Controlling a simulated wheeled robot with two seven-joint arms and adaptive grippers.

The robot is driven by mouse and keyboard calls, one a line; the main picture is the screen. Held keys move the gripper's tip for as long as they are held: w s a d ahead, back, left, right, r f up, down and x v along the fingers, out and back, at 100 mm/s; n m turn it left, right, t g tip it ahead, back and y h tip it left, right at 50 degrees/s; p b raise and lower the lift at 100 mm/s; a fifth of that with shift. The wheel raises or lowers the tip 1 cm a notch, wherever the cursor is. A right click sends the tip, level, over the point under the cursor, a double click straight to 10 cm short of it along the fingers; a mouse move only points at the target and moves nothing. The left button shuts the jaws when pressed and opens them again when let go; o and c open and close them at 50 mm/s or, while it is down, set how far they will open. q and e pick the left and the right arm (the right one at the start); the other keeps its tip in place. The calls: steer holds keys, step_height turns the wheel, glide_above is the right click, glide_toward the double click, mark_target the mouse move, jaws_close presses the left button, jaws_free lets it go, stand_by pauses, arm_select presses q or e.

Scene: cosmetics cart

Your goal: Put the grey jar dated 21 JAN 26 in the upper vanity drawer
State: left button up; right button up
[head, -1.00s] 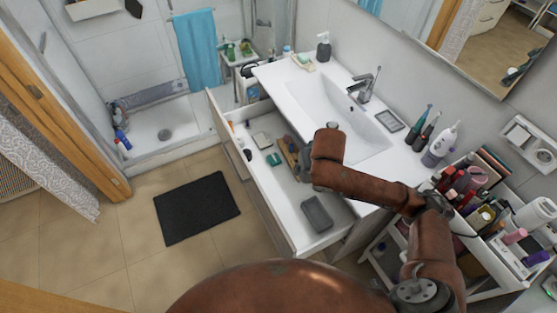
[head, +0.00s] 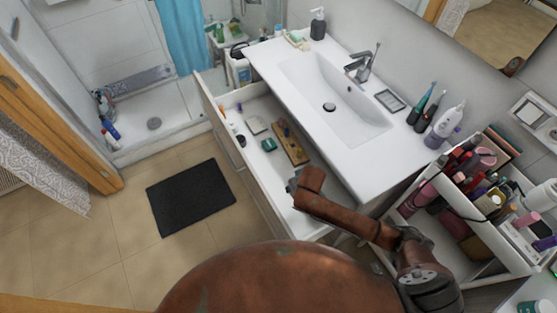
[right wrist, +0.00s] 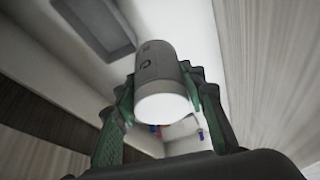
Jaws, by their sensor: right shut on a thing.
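The jar (right wrist: 155,66) is a grey cylinder with a bright white end and dark print too blurred to read a date. My right gripper (right wrist: 160,86) is shut on its sides in the right wrist view. The upper vanity drawer (head: 262,196) stands pulled open below the washbasin in the head view. My right arm reaches down over its near end, and its forearm hides the jar and most of the gripper there. The wrist view shows the jar above a pale surface, apparently inside the drawer; contact cannot be told. My left gripper is not in view.
A grey rectangular tray (right wrist: 95,25) lies beside the jar in the right wrist view. The drawer's far part holds a wooden tray (head: 291,146), a green item (head: 269,145) and small things. A crowded cosmetics cart (head: 470,200) stands right of the vanity.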

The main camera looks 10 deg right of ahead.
steer(key=shift+n, duration=0.5)
steer(key=f, duration=0.4)
steer(key=s+a+f+b, duration=0.1)
steer(key=f, duration=0.3)
steer(key=s+f+b, duration=0.1)
steer(key=f, duration=0.4)
steer(key=shift+a, duration=0.3)
steer(key=shift+f+b, duration=0.6)
steer(key=shift+f, duration=1.6)
steer(key=shift+f, duration=0.2)
steer(key=o, duration=1.2)
steer(key=p+v, duration=0.1)
steer(key=v, duration=0.5)
steer(key=p+v, duration=0.2)
steer(key=v, duration=0.4)
steer(key=shift+d+r, duration=0.2)
steer(key=shift+d, duration=0.05)
